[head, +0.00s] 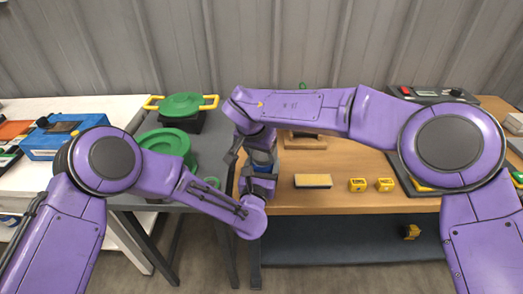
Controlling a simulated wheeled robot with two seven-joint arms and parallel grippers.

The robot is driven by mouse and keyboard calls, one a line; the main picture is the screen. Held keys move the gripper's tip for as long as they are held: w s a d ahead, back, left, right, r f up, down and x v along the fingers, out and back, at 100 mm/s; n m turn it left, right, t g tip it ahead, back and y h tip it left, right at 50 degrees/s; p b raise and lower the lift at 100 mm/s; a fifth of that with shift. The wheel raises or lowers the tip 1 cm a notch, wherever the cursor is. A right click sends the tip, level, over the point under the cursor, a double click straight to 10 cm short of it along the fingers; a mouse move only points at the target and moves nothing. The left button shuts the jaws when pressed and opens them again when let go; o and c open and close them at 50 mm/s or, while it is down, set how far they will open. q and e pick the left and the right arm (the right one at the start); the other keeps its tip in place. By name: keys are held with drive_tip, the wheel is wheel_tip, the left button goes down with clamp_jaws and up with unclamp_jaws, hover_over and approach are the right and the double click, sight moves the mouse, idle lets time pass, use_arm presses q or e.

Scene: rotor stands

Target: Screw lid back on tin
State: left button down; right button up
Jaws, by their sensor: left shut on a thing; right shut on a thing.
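A small blue thing with a grey band, which looks like the tin (263,169), is in the middle of the head view over the left end of the wooden table. Most of it is hidden by my own arms. My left gripper (263,183) is low at the tin and shut on it. My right gripper (259,147) comes down from above and is shut at the top of the tin, where the lid is. The lid itself is hidden, so I cannot tell how it sits on the tin.
A green pot with yellow handles (181,105) and a green round dish (166,144) stand at left. A blue box (68,138) is on the white table.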

drive_tip(key=m, duration=0.1)
drive_tip(key=m+h, duration=0.1)
drive_tip(key=m, duration=0.1)
drive_tip(key=shift+w+a, duration=0.15)
drive_tip(key=shift+a, duration=0.05)
use_arm(q)
drive_tip(key=shift+a, duration=0.1)
use_arm(e)
drive_tip(key=m+g, duration=0.1)
drive_tip(key=m, duration=0.1)
drive_tip(key=m+h, duration=0.1)
drive_tip(key=m, duration=0.1)
drive_tip(key=shift+w+a+f+g, duration=0.1)
drive_tip(key=shift+w+a+g, duration=0.1)
drive_tip(key=shift+g, duration=0.2)
drive_tip(key=shift+d+m+g, duration=0.1)
drive_tip(key=shift+m+g, duration=0.2)
drive_tip(key=shift+m, duration=0.6)
drive_tip(key=o, duration=1)
